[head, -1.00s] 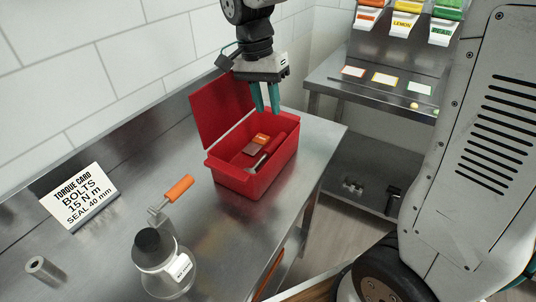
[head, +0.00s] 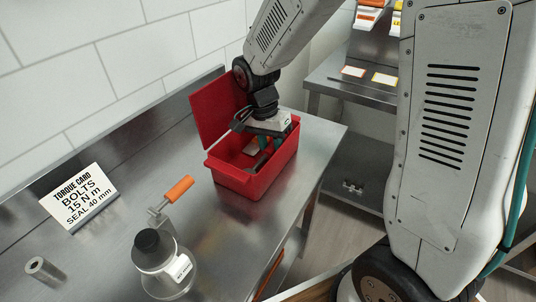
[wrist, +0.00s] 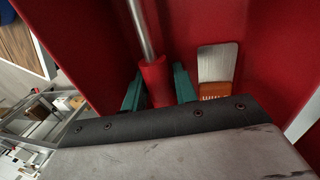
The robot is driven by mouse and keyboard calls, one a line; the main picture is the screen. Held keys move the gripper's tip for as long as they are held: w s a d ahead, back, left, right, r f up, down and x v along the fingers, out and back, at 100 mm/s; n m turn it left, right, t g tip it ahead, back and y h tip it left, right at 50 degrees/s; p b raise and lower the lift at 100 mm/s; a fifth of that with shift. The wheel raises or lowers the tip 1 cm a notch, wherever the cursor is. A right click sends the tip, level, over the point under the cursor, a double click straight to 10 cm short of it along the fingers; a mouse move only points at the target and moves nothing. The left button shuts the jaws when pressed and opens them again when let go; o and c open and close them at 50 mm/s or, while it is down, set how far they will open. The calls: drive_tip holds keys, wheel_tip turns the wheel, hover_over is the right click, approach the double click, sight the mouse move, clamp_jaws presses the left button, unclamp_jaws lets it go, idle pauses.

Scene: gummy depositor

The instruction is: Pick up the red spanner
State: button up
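The red spanner (wrist: 155,82) lies in the red toolbox (head: 241,183). In the wrist view its red handle stretches up to a bright metal shaft, whose far end is out of frame. My gripper (wrist: 157,88) is down inside the toolbox, with one teal finger on each side of the red handle. The fingers look open around it, with a narrow gap at the right finger; contact on the left is unclear. In the head view my gripper (head: 260,146) hides most of the spanner.
An orange-and-metal scraper-like item (wrist: 216,75) lies in the box, right of the gripper. The raised red lid (head: 212,108) stands behind it. A glass bottle (head: 162,265), an orange-handled tool (head: 178,190), a torque card (head: 79,197) and a metal cylinder (head: 42,268) stand on the steel bench.

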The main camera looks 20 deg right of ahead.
clamp_jaws()
wheel_tip(320, 180, up, 18)
idle(0.8)
